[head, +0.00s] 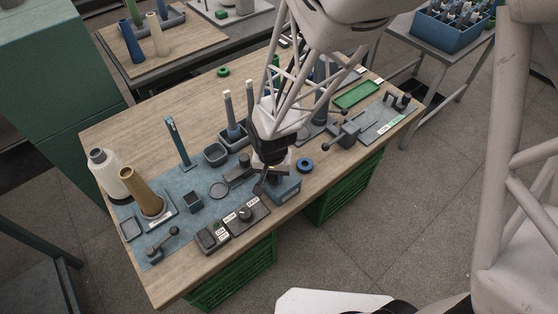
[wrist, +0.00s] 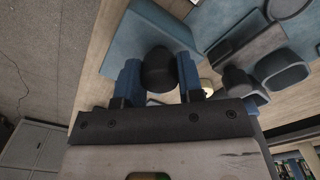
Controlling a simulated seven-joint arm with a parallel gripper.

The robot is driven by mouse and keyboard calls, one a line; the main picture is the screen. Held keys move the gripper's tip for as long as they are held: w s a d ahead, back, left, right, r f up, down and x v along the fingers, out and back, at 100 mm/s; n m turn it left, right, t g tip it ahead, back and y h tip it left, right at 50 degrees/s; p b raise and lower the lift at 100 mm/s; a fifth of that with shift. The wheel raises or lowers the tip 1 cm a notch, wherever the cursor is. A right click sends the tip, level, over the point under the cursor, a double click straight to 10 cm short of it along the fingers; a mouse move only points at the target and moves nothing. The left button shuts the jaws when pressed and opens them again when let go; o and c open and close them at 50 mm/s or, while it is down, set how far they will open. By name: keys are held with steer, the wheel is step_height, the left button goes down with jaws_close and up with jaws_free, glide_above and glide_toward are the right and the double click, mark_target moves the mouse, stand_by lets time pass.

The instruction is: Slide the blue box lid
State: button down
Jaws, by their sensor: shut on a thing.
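The blue box (head: 287,190) stands near the front edge of the workbench, partly hidden by my gripper in the head view. Its blue lid (wrist: 150,32) shows in the wrist view, with a dark rounded knob (wrist: 158,70) on it. My gripper (head: 264,184) reaches down at the left end of the box. In the wrist view its two blue fingers (wrist: 159,78) stand on either side of the knob, and it is shut on it. How far the lid is open cannot be seen.
A dark control panel (head: 246,214) lies just left of the box. A blue ring (head: 305,164) sits to its right. Grey trays (head: 215,154), a tan cone (head: 142,192) and a clamp device (head: 345,133) also stand on the bench. Bare wood (head: 150,122) is free at the back left.

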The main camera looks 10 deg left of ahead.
steer(key=shift+s+a, duration=0.1)
steer(key=shift+a, duration=0.05)
steer(key=c, duration=0.8)
jaws_free()
steer(key=shift+o, duration=0.2)
steer(key=shift+r, duration=0.1)
steer(key=shift+r, duration=3.85)
steer(key=shift+d+r, duration=0.4)
steer(key=s+d+r+t, duration=0.1)
steer(key=s+d+r, duration=0.1)
steer(key=d+r, duration=1.05)
steer(key=s+d+r+t, duration=0.1)
steer(key=s+d+r, duration=0.7)
steer(key=d, duration=0.4)
steer(key=shift+s+d+r+t, duration=0.3)
steer(key=shift+s+d+r, duration=0.05)
steer(key=shift+s, duration=0.45)
